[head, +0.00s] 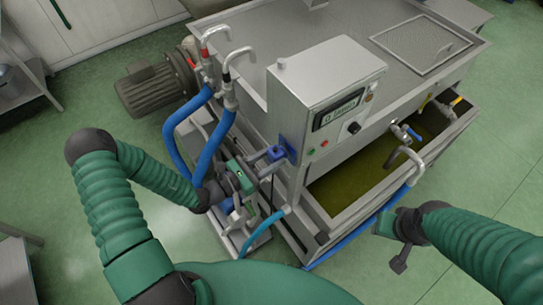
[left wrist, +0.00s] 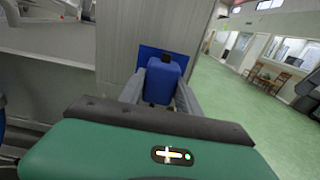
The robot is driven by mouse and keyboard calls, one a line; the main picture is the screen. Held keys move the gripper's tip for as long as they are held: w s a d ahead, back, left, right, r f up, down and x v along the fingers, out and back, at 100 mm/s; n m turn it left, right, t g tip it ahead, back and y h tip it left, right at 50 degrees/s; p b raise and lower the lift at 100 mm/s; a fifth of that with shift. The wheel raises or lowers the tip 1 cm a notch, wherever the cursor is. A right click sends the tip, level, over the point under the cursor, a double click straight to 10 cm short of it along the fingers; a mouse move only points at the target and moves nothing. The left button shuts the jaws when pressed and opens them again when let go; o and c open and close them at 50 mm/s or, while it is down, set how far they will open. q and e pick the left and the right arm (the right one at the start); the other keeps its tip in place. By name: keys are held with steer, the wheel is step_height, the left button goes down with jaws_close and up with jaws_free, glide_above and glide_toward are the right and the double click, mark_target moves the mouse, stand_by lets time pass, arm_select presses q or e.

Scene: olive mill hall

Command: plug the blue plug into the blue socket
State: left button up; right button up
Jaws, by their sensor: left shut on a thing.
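The blue plug (head: 276,153) is between the fingers of my left gripper (head: 273,161), just in front of the grey control box. In the left wrist view the blue plug (left wrist: 164,80) stands upright between the two grey fingers (left wrist: 160,88). The blue socket (head: 288,146) is on the lower side of the box, right behind the plug. In the left wrist view the socket's blue plate (left wrist: 146,52) shows behind and left of the plug, which hides much of it. I cannot tell whether they touch.
The control box (head: 325,85) stands on a steel machine with an open trough (head: 350,185) of olive-coloured liquid. Blue hoses (head: 178,150) hang left of the box, near my left arm. A motor (head: 155,88) sits farther left. Green floor lies open around.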

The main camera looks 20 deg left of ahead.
arm_select(q)
steer(key=shift+p, duration=0.45)
stand_by(1.1)
steer(key=shift+w+d, duration=0.3)
steer(key=shift+w, duration=0.05)
stand_by(0.4)
steer(key=o, duration=1.4)
steer(key=shift+c, duration=0.2)
steer(key=b+v, duration=0.4)
steer(key=v, duration=1.2)
steer(key=shift+s+a, duration=0.25)
steer(key=shift+a, duration=0.05)
steer(key=shift+f, duration=0.1)
